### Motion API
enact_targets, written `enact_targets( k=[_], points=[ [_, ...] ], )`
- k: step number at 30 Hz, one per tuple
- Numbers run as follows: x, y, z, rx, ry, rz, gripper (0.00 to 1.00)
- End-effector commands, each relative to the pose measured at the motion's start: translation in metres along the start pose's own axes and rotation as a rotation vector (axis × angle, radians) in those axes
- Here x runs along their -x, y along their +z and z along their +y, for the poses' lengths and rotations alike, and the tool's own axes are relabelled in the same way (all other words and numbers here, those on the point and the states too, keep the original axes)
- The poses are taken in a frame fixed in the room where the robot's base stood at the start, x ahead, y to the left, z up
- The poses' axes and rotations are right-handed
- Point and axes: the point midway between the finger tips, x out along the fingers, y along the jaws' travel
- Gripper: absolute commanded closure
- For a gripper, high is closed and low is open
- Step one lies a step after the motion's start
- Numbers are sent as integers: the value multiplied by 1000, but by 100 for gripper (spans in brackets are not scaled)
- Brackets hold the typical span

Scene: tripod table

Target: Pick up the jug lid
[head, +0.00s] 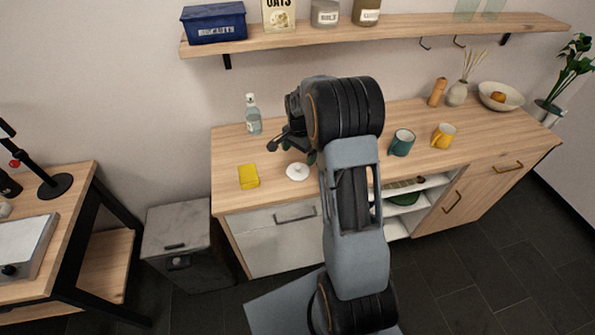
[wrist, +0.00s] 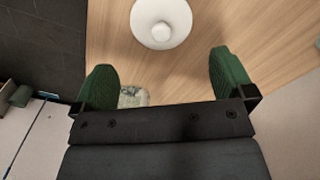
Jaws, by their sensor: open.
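The jug lid is a white round disc with a small knob on top. It lies flat on the wooden counter (head: 230,150) near its front edge in the head view (head: 298,173). In the wrist view the lid (wrist: 160,24) is at the top middle, beyond the fingertips and apart from them. My gripper (wrist: 165,78) has two green finger pads spread wide with nothing held between them. In the head view my gripper (head: 297,149) is above and just behind the lid, partly hidden by my arm.
A teal mug (head: 401,142) and a yellow mug (head: 443,136) stand to the right. A shelf (head: 400,31) with containers hangs above.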

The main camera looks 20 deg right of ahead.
Motion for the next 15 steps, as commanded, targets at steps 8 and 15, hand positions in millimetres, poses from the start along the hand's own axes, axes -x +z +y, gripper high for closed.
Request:
enact_targets(
  k=[8, 15],
  points=[
    [-25, 1, 0, 2, 0, 0, 0],
    [-46, 4, -1, 3, 4, -3, 0]
  ],
)
